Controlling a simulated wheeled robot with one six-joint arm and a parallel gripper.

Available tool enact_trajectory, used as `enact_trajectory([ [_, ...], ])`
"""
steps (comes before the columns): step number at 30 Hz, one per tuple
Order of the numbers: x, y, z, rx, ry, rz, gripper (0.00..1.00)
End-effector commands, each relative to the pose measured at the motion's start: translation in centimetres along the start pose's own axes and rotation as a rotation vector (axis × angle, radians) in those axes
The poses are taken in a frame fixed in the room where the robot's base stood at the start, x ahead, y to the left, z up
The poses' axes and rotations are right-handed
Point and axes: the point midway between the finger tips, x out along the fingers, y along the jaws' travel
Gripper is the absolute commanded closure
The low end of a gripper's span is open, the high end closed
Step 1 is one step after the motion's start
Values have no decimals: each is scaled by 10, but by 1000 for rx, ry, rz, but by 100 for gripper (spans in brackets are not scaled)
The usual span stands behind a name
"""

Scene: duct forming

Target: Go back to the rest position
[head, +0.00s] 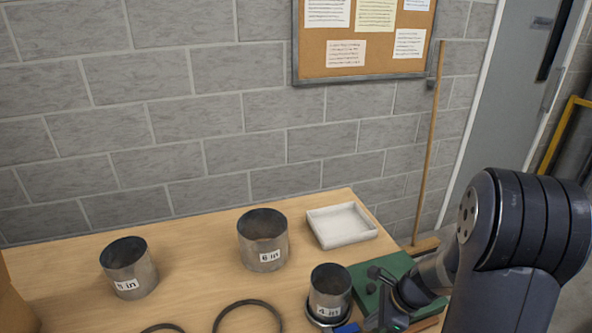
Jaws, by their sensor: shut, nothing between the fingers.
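My dark arm comes in from the right and reaches down to the table's front right. My gripper (384,312) is at the bottom edge, just right of the metal duct labelled "4 in" (330,287). It is shut and holds nothing; its fingertips are partly cut off or hard to make out. The 4 in duct stands upright on a round metal base. A duct labelled "6 in" (263,240) stands upright at the middle back of the table, and one labelled "5 in" (130,268) stands at the left.
A block wall with a corkboard (362,50) stands behind. A wooden pole (431,150) leans near the door.

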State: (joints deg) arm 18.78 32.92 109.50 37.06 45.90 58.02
Motion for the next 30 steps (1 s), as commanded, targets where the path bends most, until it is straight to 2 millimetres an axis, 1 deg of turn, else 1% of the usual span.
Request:
enact_trajectory([
  [1, 4, 0, -7, 2, 0, -1, 100],
  [2, -6, 0, 5, -5, 0, -1, 100],
  [3, -10, 0, 14, -7, 0, 0, 100],
  [6, -17, 0, 31, -7, 0, 1, 100],
  [12, -41, 0, 28, 0, 0, -1, 100],
  [18, -57, 0, 27, -3, -1, 0, 100],
  [23, -61, 0, 26, -4, -1, 1, 100],
  [30, -61, 0, 26, -4, -1, 1, 100],
])
